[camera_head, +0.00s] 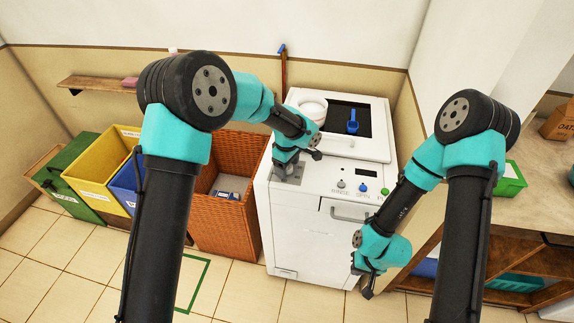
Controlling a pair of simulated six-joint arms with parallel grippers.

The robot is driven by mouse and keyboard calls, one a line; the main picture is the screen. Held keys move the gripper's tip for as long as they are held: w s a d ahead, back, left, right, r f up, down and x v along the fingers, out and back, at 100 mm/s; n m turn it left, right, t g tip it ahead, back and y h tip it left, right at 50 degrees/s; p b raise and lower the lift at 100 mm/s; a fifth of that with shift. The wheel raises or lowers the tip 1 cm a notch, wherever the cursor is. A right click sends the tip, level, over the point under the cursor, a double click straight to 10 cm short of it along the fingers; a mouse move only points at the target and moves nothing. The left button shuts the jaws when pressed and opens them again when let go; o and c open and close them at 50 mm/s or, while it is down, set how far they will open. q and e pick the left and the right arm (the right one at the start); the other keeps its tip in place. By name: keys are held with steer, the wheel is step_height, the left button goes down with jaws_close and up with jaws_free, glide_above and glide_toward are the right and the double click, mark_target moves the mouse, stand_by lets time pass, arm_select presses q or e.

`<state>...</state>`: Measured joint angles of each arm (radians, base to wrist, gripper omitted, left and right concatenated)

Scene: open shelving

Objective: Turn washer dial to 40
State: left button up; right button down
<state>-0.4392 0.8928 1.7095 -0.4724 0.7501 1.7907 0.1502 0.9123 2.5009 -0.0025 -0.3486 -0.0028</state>
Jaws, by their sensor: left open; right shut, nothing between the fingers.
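The white washer (308,245) stands right of centre. Its control panel carries a grey button (341,184), a blue button (362,187) and a green button (385,191), with RINSE and SPIN printed below the first two. A small dark display (367,173) sits above them. My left gripper (288,177) points down over the panel's left end and is open. It covers that part, so I see no dial or 40 mark, and contact cannot be told. My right gripper (367,290) hangs low, in front of the washer's right side, shut and empty.
A white bowl (312,105) and a blue scoop (353,122) are on the washer's top. A wicker hamper (222,225) stands close at its left. A wooden counter (540,205) with a green box (511,181) lies right. Floor in front is clear.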

arm_select(q)
steer(key=shift+c, duration=0.2)
steer(key=c, duration=0.9)
